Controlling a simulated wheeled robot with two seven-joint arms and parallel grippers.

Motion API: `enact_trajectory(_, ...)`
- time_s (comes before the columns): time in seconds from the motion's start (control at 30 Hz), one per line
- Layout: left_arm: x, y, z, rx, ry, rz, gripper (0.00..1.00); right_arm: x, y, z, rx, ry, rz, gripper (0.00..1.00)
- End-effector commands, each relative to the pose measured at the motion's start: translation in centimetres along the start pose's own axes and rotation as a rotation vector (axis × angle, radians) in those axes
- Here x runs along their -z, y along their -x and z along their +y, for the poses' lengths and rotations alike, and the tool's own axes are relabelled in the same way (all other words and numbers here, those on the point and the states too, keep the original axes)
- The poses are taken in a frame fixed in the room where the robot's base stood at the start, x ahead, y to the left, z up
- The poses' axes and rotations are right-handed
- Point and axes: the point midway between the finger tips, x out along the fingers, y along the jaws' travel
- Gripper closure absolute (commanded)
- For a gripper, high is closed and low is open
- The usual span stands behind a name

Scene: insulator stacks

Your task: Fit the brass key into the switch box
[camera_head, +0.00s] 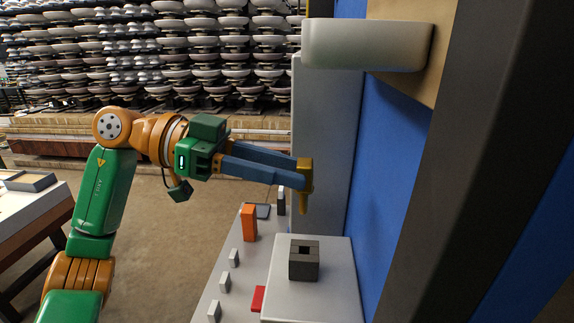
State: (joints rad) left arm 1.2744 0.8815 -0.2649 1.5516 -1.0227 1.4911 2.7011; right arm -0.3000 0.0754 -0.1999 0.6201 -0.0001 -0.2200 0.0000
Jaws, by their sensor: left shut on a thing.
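My left gripper (302,180) comes in from the left with its blue fingers shut on the brass key (304,200). The key hangs upright from the fingertips, its narrow end pointing down. The switch box (303,263) is a small dark grey block with a square opening in its top. It sits on a raised white block below the key and nearer to me. The key is in the air, apart from the box. My right gripper does not show.
An orange block (249,222), a red piece (258,298) and several small grey blocks stand on the white bench left of the raised block. A blue wall panel (390,165) rises close on the right. A white rounded fixture (366,45) juts out above. Stacked insulators fill the background.

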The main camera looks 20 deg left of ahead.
Motion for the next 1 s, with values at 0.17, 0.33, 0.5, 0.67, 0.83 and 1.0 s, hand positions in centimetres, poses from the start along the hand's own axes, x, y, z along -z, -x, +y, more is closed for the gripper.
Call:
enact_trajectory(0.17, -1.6, -0.3, 0.0, 0.0, 0.001, 0.0, 1.0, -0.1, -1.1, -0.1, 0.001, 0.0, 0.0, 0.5)
enact_trajectory(0.33, -3.9, -0.8, 0.0, -0.001, 0.0, 0.001, 1.0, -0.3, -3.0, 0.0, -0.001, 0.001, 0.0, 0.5)
enact_trajectory(0.5, -5.5, -1.2, 0.0, 0.0, 0.0, 0.0, 1.0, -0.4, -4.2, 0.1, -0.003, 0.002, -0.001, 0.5)
enact_trajectory(0.67, -5.6, -1.2, 0.0, -0.001, 0.0, 0.001, 1.0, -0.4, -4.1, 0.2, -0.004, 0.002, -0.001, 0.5)
enact_trajectory(0.83, -5.5, -1.2, 0.0, -0.001, 0.0, 0.001, 1.0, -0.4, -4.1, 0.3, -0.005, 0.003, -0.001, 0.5)
enact_trajectory(1.0, -5.5, -1.2, 0.0, -0.001, 0.0, 0.001, 1.0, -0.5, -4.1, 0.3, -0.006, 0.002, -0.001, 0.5)
